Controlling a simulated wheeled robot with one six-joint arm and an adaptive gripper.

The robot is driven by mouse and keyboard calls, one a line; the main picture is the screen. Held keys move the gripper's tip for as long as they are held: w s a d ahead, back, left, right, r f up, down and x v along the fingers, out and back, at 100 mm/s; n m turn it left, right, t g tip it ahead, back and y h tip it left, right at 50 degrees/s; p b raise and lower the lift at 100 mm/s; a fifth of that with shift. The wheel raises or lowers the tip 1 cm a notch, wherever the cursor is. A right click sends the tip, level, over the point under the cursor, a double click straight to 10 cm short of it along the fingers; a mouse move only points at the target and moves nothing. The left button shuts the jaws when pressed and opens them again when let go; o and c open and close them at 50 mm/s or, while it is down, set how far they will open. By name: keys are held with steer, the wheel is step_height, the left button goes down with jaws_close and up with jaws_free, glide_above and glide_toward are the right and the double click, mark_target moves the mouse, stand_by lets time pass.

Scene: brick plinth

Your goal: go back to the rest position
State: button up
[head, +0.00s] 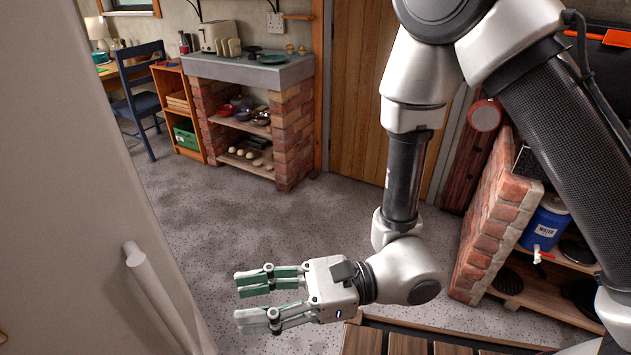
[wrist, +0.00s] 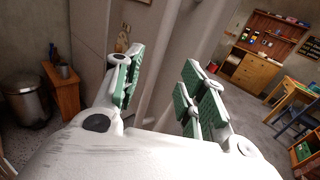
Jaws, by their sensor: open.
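My gripper (head: 262,299) is at the lower middle of the head view, pointing left over the speckled grey floor (head: 240,215). Its green-padded fingers are apart with nothing between them. In the wrist view my gripper (wrist: 160,95) also shows open and empty, its two fingers spread in front of a pale wall or panel (wrist: 165,50). My arm hangs down from the top right of the head view and touches nothing that I can see.
A brick plinth (head: 298,135) with a grey top holds a toaster (head: 220,38) and shelves of bowls. A second brick unit (head: 490,228) with a blue water container (head: 545,222) stands at right. A pale panel with a rail (head: 150,290) is close left. A metal bin (wrist: 25,100) shows in the wrist view.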

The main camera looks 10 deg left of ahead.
steer(key=s+d+f+n+g+h, duration=0.3)
steer(key=s+d+n+g+h, duration=0.25)
steer(key=d, duration=0.25)
steer(key=w+d+r+n+h, duration=0.1)
steer(key=d+r+n+h, duration=0.1)
steer(key=d+n+h, duration=0.5)
steer(key=w+d+r+n+t+h, duration=0.1)
steer(key=w+d+r+t, duration=0.15)
steer(key=w+d, duration=0.5)
steer(key=w+d+r+n+t+h, duration=0.1)
steer(key=w+d+t, duration=0.3)
steer(key=w+d, duration=0.3)
steer(key=w+d+r+n+t+h, duration=0.15)
steer(key=w+d+t, duration=0.3)
steer(key=d, duration=0.45)
steer(key=w+d+r+m+t, duration=0.1)
steer(key=d+r+m+t, duration=0.2)
steer(key=d+r, duration=0.9)
steer(key=d+t, duration=0.1)
steer(key=t, duration=0.2)
steer(key=shift+w+d+r, duration=0.25)
steer(key=shift+w, duration=0.05)
steer(key=shift+t, duration=0.25)
